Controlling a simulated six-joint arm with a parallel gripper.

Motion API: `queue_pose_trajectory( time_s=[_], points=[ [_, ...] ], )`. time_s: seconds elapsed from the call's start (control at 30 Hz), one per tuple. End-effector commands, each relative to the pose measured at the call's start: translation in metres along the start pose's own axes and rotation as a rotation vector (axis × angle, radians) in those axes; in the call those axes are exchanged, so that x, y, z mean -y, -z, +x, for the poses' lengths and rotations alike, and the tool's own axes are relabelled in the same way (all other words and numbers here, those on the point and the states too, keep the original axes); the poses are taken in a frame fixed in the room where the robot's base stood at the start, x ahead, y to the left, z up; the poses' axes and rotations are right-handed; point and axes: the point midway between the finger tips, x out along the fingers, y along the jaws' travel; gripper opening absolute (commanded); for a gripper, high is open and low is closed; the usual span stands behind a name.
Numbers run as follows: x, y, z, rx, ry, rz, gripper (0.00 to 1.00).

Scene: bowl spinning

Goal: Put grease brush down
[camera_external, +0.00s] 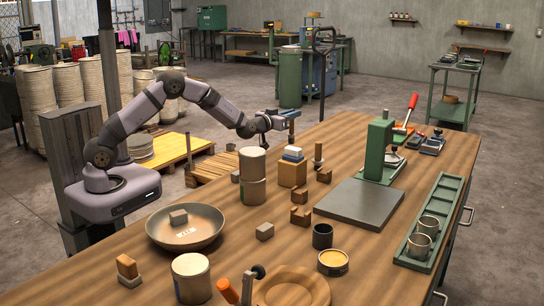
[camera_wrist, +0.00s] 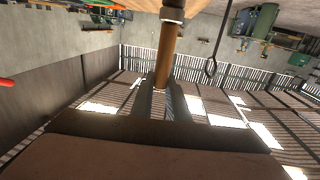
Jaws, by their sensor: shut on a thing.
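My gripper (camera_wrist: 162,92) is shut on the wooden handle of the grease brush (camera_wrist: 167,55) in the wrist view. A metal collar shows at the brush's top edge in that view; the bristles are not clearly visible.
A metal bowl (camera_external: 205,233) holds a grey block. Wooden blocks (camera_external: 292,174), a dark cup (camera_external: 322,237) and an open tin (camera_external: 333,262) stand mid-bench. A green press (camera_external: 379,150) and a green tray (camera_external: 437,212) are on the right. Bare bench lies between tin and tray.

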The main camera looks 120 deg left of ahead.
Motion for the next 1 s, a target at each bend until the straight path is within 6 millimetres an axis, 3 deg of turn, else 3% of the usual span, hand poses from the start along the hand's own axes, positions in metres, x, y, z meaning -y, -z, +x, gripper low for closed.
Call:
queue_pose_trajectory(
  time_s=[0.2,0.6,0.63,0.7,1.0],
  points=[
    [0.0,-0.021,0.0,0.0,0.0,-0.001,0.0],
    [0.0,-0.026,0.0,-0.001,0.0,-0.001,0.0],
    [0.0,-0.026,0.0,-0.001,0.0,-0.001,0.19],
    [0.0,-0.025,0.0,0.0,0.0,-0.001,0.33],
    [0.0,-0.025,0.0,0.0,0.0,-0.001,0.33]
  ],
)
